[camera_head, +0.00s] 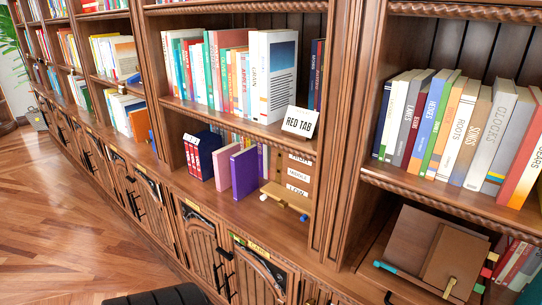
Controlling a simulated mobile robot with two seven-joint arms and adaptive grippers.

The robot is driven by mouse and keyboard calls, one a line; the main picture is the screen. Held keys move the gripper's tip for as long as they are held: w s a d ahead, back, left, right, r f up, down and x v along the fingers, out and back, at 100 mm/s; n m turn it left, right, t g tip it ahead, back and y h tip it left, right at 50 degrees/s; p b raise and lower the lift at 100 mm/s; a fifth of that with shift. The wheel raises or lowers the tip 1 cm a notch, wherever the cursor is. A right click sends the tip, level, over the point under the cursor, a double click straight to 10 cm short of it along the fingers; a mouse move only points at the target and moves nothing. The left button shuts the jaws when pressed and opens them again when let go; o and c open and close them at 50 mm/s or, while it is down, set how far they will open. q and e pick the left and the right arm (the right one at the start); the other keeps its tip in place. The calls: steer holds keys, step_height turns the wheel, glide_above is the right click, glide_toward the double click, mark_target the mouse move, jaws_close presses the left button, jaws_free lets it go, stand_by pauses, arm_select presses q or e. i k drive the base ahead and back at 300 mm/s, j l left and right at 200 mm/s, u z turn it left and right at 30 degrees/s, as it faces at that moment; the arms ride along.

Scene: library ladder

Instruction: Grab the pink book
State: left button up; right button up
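The pink book (224,167) stands upright on the lower shelf of the middle bookcase. A purple book (245,172) stands close by on its right and covers part of it. Neither of my grippers is in view.
A "RED TAB" sign (299,122) stands on the shelf above. A wooden stand with small label cards (285,197) is right of the purple book. Cabinets with black handles (203,245) are below. The wooden floor (70,235) at left is clear.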

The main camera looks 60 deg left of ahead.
mark_target(221, 157)
steer(key=u, duration=2.2)
steer(key=i+j+z, duration=0.15)
steer(key=i+j, duration=0.05)
